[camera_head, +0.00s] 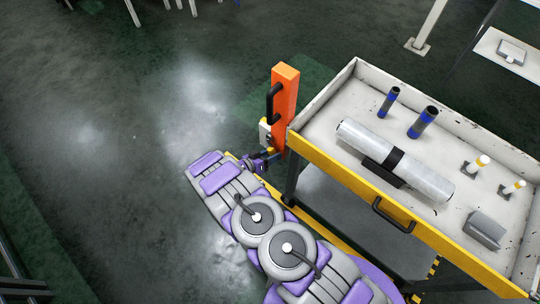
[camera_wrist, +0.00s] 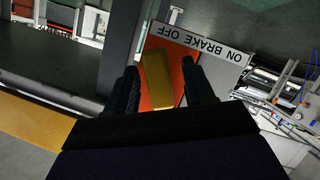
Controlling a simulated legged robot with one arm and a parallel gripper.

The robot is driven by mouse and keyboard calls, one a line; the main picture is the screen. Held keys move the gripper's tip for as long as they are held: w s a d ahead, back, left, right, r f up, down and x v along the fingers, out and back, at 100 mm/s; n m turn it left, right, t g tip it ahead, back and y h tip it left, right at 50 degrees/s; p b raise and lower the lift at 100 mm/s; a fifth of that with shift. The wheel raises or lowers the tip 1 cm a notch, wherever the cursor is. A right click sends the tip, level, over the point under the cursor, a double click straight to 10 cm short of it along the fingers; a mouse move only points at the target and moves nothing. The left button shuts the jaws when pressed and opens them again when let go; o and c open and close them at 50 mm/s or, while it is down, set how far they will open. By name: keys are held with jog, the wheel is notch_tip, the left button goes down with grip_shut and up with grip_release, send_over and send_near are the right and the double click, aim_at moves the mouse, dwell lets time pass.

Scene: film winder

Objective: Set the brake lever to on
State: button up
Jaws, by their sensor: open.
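In the wrist view, a yellow block (camera_wrist: 157,80), which looks like the brake lever's grip, stands in front of an orange panel. A white label (camera_wrist: 204,44) above it reads "ON BRAKE OFF" upside down, with ON at the right end and OFF at the left. My gripper (camera_wrist: 160,68) is open, one dark finger on each side of the yellow block. I cannot tell whether either finger touches it. In the head view, my gripper (camera_head: 267,157) is at the foot of the orange post (camera_head: 286,95); the lever is hard to make out there.
A cart tray (camera_head: 325,106) with a yellow front edge stands right of the post. It holds a clear film roll (camera_head: 428,181), dark blue-banded cylinders (camera_head: 423,122) and a grey block (camera_head: 485,230). A black handle (camera_head: 272,103) sits on the post. The floor to the left is clear.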

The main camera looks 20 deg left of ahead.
jog(key=shift+c, duration=0.5)
grip_shut()
